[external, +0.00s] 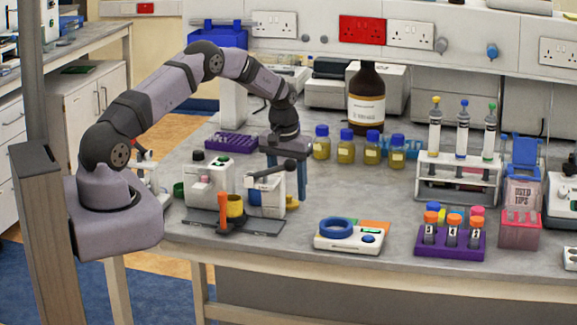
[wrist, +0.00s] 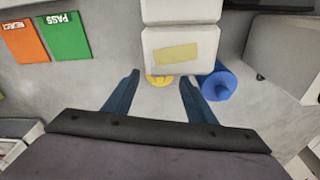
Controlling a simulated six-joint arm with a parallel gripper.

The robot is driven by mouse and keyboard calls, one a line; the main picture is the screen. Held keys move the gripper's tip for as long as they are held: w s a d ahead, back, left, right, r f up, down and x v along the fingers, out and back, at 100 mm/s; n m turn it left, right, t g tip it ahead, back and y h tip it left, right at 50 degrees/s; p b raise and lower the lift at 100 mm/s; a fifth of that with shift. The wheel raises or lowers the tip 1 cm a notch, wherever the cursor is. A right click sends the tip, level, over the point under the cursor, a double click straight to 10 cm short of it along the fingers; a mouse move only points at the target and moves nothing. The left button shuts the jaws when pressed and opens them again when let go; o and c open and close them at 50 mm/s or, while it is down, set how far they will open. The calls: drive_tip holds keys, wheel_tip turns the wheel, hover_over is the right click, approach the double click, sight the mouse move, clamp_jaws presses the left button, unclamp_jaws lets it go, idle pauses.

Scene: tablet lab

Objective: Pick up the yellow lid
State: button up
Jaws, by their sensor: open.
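The yellow lid (external: 292,202) lies on the grey bench just right of the right-hand white device, which hides part of it in the external view. In the wrist view the yellow lid (wrist: 159,82) shows as a small rounded piece at the edge of a white block. My gripper (external: 288,184) points down over that spot, with one blue finger clear and the other partly behind the device. In the wrist view my gripper (wrist: 159,76) is open, its two blue fingers on either side of the lid with gaps. Nothing is held.
The white block (wrist: 180,52) stands close ahead of the fingers, and a blue cylinder (wrist: 218,83) sits just beside the right finger. A white device with a dark lever (external: 265,190) is close to my gripper. Blue-capped bottles (external: 346,147) stand behind. Green and orange cards (wrist: 64,37) lie at upper left.

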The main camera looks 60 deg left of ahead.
drive_tip(key=shift+f, duration=0.8)
drive_tip(key=c, duration=0.8)
drive_tip(key=shift+r, duration=0.1)
